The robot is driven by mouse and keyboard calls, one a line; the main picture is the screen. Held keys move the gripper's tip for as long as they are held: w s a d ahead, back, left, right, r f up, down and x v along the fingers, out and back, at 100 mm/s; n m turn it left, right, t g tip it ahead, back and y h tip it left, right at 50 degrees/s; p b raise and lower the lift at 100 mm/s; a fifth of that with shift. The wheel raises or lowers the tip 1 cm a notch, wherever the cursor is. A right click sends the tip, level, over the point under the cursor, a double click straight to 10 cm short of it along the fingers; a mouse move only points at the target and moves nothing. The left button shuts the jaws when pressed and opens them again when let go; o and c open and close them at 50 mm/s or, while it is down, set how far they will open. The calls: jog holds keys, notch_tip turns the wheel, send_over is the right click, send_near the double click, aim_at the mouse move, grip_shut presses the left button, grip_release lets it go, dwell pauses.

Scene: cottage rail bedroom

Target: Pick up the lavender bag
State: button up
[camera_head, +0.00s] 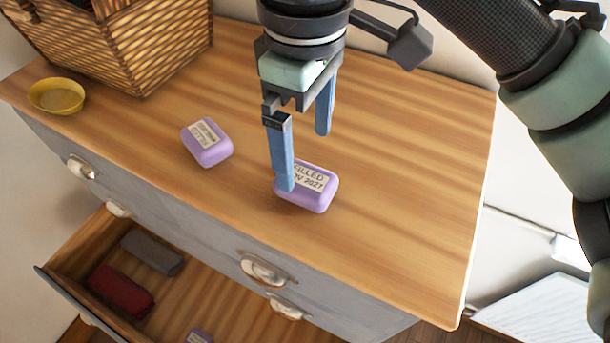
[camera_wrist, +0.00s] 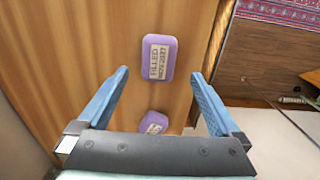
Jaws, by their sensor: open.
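A lavender bag (camera_head: 322,196) with a printed label, reading roughly "FILLED NOV 2027", lies on the wooden dresser top near its front edge. It also shows in the wrist view (camera_wrist: 169,72), ahead between the fingers. A second lavender bag (camera_head: 207,142) lies to its left, and a purple one is partly visible low in the wrist view (camera_wrist: 153,122). My gripper (camera_head: 304,160) is open and empty, with blue fingers pointing down above the right-hand bag. The near finger hides part of that bag's left end. I cannot tell whether it touches the bag.
A wicker basket (camera_head: 150,50) and a yellow bowl (camera_head: 57,96) stand at the left of the dresser top (camera_head: 410,170). Below, an open drawer (camera_head: 225,308) holds a grey roll (camera_head: 153,253), a red roll (camera_head: 121,291) and a purple item (camera_head: 199,336). The top's right side is clear.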

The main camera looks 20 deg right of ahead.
aim_at(306, 177)
jog(key=shift+w+f, duration=0.15)
jog(key=shift+f, duration=1.1)
jog(key=shift+f+p, duration=0.45)
jog(key=shift+f, duration=1.8)
jog(key=shift+c, duration=0.2)
jog(key=c, duration=1.3)
jog(key=shift+d+r, duration=0.1)
